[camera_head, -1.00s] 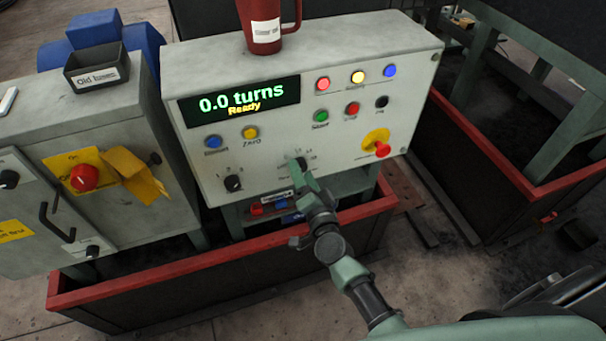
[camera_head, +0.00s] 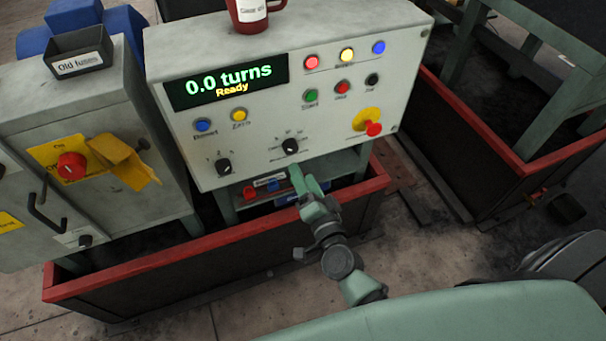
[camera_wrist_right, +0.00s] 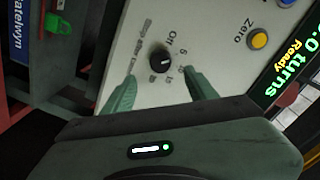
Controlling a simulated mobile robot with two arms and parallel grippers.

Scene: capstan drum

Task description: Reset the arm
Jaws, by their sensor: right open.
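My right gripper (camera_head: 308,180) is in front of the lower edge of the grey control panel (camera_head: 330,105), just below a black rotary knob (camera_head: 290,147). In the right wrist view its two green fingers (camera_wrist_right: 155,90) are apart with nothing between them. The same knob (camera_wrist_right: 160,61) lies beyond the fingertips, not touched. The panel display (camera_head: 226,82) reads "0.0 turns" and "Ready". My right arm (camera_head: 345,265) reaches up from the bottom of the head view. My left gripper is not in view.
The panel has several coloured buttons, a second knob (camera_head: 223,167) and a red emergency button (camera_head: 374,129). A red mug (camera_head: 252,14) stands on top. A cabinet (camera_head: 95,100) with a box of old fuses (camera_head: 80,52) is at left. A red-rimmed trough (camera_head: 150,262) runs below.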

